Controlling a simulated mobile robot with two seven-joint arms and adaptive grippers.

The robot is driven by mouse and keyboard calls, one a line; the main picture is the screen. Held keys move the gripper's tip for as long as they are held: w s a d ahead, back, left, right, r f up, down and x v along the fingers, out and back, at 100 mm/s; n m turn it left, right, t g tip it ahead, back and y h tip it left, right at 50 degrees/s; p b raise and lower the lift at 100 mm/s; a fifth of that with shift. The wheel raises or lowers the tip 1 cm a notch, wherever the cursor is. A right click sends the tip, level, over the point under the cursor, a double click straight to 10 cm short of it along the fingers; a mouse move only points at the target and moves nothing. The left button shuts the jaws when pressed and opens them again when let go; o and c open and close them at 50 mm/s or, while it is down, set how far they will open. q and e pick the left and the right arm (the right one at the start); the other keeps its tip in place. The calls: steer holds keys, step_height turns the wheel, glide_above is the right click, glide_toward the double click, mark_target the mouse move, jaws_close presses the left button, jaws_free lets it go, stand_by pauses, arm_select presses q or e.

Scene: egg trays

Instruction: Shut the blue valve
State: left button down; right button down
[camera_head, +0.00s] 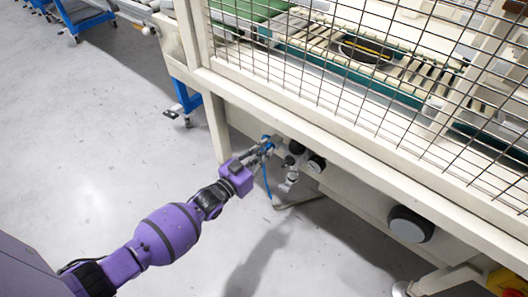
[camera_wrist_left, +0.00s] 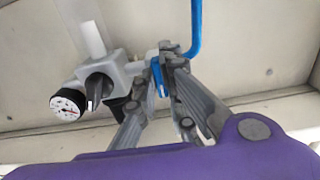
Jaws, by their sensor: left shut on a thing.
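The blue valve (camera_wrist_left: 160,77) sits at the right end of a grey fitting under the machine frame. In the left wrist view my left gripper (camera_wrist_left: 166,65) is shut on it, with a finger on either side. The fingers hide much of the valve, so its handle's angle is unclear. In the head view only a small blue part of the valve (camera_head: 265,138) shows at the tips of my left gripper (camera_head: 266,146). My right gripper is not in view.
Beside the valve are a black knob (camera_wrist_left: 98,86) and a round pressure gauge (camera_wrist_left: 68,104). A blue hose (camera_wrist_left: 194,35) runs from the fitting. A wire mesh guard (camera_head: 330,75) stands above. The grey floor (camera_head: 90,150) at left is clear.

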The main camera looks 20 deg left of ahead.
arm_select(q)
steer(key=shift+w+d+r, duration=0.1)
steer(key=shift+w+r, duration=0.05)
steer(key=shift+r, duration=0.15)
steer(key=c, duration=1.8)
jaws_free()
steer(key=shift+c, duration=0.2)
steer(key=shift+f, duration=0.1)
steer(key=v, duration=1.2)
